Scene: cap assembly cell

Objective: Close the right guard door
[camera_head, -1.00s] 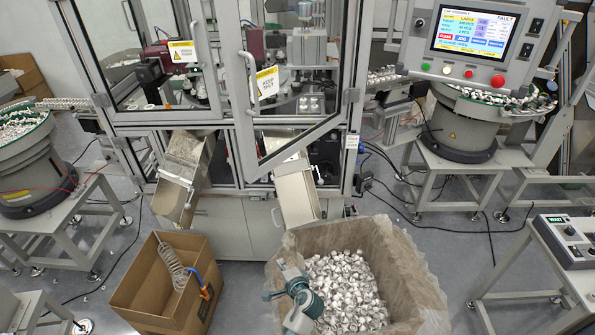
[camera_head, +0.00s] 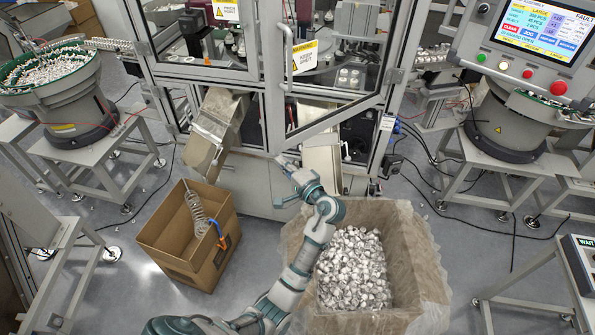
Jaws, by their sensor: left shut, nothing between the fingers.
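The right guard door (camera_head: 337,120), a clear panel in a grey metal frame, stands ajar. Its free left edge is swung out toward me and its lower rail slants up to the hinge side at the right. It carries a pale vertical handle (camera_head: 289,62) and a yellow-and-white warning sign (camera_head: 304,57). My left gripper (camera_head: 284,162) is shut and empty, at the end of the teal and grey arm. In the picture it lies just below the door's lower free corner; I cannot tell whether they touch. My right gripper is out of view.
Two metal chutes, one at the left (camera_head: 208,140) and one behind my gripper, slope from the machine. A control panel (camera_head: 510,68) hangs at upper right.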

